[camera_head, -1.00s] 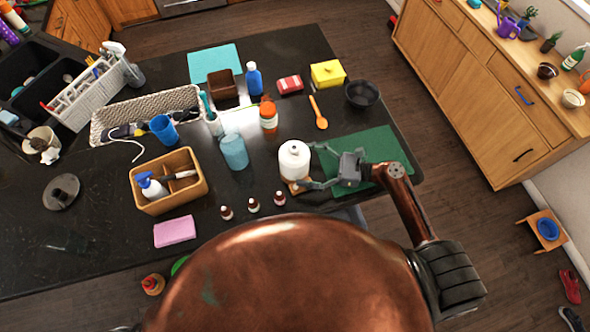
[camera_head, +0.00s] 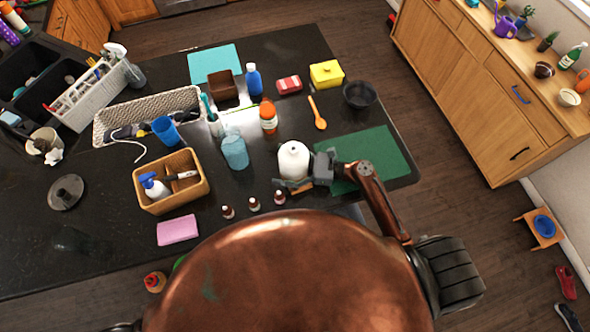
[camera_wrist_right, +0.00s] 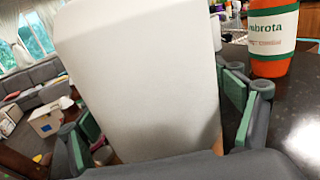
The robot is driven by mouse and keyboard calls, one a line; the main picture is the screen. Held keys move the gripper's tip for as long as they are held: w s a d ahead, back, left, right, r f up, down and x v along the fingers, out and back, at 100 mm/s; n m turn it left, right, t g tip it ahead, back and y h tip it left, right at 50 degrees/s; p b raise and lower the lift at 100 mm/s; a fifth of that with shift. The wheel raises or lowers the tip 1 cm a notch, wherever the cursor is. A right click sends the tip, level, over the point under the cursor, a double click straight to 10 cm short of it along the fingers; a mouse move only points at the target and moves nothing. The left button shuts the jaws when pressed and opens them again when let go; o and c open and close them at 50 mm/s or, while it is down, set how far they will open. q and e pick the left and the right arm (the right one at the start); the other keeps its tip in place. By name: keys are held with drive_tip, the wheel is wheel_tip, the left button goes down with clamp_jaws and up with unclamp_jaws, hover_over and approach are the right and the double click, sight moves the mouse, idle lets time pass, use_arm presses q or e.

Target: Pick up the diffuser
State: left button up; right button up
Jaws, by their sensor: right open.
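The diffuser (camera_head: 293,158), a white rounded bottle shape on a wooden base, stands upright on the dark counter beside the green mat. Its white body (camera_wrist_right: 145,75) fills the middle of the right wrist view. My right gripper (camera_head: 300,170) is open and low at the diffuser, with its fingers on either side of the body. In the wrist view the green-padded fingers (camera_wrist_right: 160,125) flank it, with a visible gap on the right; contact on the left is unclear. My left gripper is not in view.
A green mat (camera_head: 376,150) lies to the right. Several small dark bottles (camera_head: 253,204) stand in front of the diffuser. A blue glass jar (camera_head: 234,152) and an orange bottle (camera_head: 268,117) stand left and behind; the orange bottle also shows in the wrist view (camera_wrist_right: 272,35).

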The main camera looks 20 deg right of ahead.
drive_tip(key=shift+c, duration=0.6)
drive_tip(key=c, duration=1.8)
drive_tip(key=shift+c, duration=0.2)
